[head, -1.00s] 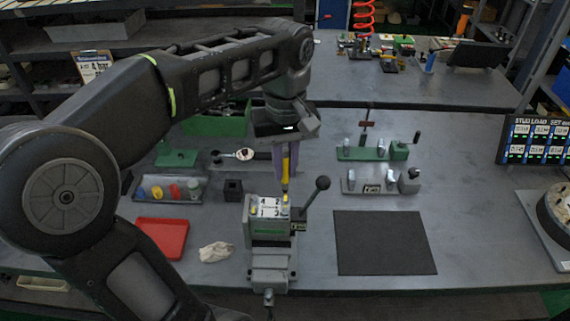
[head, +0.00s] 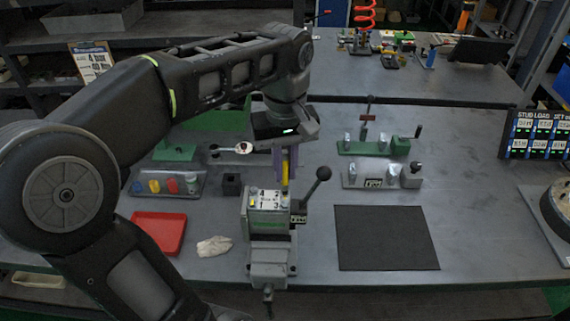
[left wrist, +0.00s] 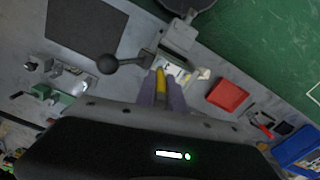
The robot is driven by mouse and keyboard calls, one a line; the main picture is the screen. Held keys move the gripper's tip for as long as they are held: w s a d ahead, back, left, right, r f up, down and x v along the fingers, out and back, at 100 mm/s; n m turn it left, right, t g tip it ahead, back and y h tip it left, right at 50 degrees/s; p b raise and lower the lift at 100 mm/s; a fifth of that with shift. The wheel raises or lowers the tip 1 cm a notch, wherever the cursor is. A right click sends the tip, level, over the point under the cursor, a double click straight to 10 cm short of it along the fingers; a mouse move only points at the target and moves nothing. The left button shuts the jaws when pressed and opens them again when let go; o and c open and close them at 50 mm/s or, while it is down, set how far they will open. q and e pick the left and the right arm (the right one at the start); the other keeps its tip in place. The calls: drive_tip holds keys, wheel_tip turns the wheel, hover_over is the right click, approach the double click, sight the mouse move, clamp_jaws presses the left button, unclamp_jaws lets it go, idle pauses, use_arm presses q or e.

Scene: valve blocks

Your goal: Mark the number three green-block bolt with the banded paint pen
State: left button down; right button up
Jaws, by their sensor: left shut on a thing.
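My left gripper (head: 285,172) points down with its purple fingers shut on the yellow paint pen (head: 285,181), just above the back right of the block. The pen also shows between the fingers in the left wrist view (left wrist: 161,84). The block (head: 268,226) has a green band and a white top plate (head: 268,199) with the numbers 4, 2, 1 and 3. It sits in a grey vise (head: 268,262). Small yellow spots show near the plate's edges. I cannot tell whether the pen tip touches a bolt. The pen's bands are not clear. My right gripper is not in view.
A black-knobbed lever (head: 318,183) rises just right of the block. A red tray (head: 163,230) and white cloth (head: 214,246) lie left. A dark mat (head: 388,238) lies right. Green and grey fixtures (head: 373,147) stand behind it.

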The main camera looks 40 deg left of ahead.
use_arm(q)
drive_tip(key=shift+f+b, duration=0.45)
drive_tip(key=shift+f, duration=0.5)
drive_tip(key=shift+f, duration=0.25)
drive_tip(key=shift+r, duration=0.1)
wheel_tip(320, 180, up, 5)
drive_tip(key=p, duration=0.3)
drive_tip(key=shift+p, duration=0.4)
drive_tip(key=shift+w, duration=0.1)
